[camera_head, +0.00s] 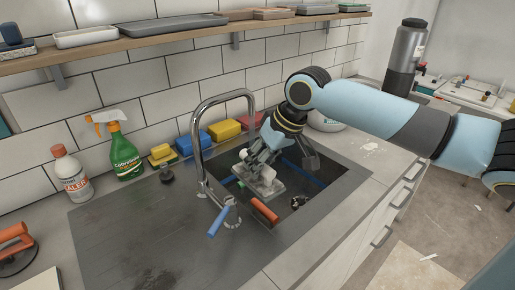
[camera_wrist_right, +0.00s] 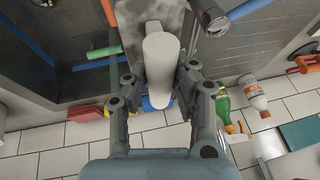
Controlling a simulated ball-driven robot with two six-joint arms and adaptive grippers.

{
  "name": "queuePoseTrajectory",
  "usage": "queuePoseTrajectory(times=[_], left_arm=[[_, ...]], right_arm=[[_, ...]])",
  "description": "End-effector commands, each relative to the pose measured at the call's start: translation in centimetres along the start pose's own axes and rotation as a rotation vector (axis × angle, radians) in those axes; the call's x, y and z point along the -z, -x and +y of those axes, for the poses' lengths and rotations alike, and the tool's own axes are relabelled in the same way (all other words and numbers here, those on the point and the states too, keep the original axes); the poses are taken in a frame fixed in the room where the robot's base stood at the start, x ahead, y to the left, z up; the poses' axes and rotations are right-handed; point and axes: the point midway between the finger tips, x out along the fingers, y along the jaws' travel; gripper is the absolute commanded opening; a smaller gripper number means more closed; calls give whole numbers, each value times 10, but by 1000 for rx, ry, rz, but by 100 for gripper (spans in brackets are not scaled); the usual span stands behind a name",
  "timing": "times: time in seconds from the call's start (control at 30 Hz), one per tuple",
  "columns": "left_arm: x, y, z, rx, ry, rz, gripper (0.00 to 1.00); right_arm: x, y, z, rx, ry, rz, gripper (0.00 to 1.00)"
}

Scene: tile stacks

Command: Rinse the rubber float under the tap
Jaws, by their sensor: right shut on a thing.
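The rubber float (camera_head: 266,188) is a grey plate with a pale handle. It is held over the dark sink basin (camera_head: 312,172), just right of the tap. My right gripper (camera_head: 257,163) is shut on the float's handle; in the right wrist view the pale handle (camera_wrist_right: 160,62) sits between the two fingers. Part of the tap (camera_wrist_right: 212,20) shows beside the float in the wrist view. No running water is visible. My left gripper is out of view.
Coloured sponges (camera_head: 224,131) line the wall behind the sink. A green spray bottle (camera_head: 123,152) and a white sealer bottle (camera_head: 69,172) stand on the left. The dark drainboard (camera_head: 125,235) is mostly clear. A wooden shelf (camera_head: 150,40) runs above.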

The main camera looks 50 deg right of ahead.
Motion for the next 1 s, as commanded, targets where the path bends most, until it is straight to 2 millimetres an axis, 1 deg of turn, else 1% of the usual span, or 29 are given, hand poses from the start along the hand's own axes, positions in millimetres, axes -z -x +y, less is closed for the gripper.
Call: queuePoseTrajectory(times=[0.03, 0.2, 0.3, 0.63, 0.7, 1.0], left_arm=[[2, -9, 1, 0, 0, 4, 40], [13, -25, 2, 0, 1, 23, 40], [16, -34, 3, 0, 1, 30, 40], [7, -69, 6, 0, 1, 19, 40], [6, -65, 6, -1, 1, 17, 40], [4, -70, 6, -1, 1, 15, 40]], right_arm=[[3, -5, 6, -1, 1, 2, 0], [14, -10, 20, -1, 0, 3, 0], [20, -14, 29, -2, 0, 2, 0], [40, -24, 57, -1, -1, 3, 0], [45, -24, 62, 0, -3, 1, 0], [60, -30, 81, 1, -2, 2, 0]])
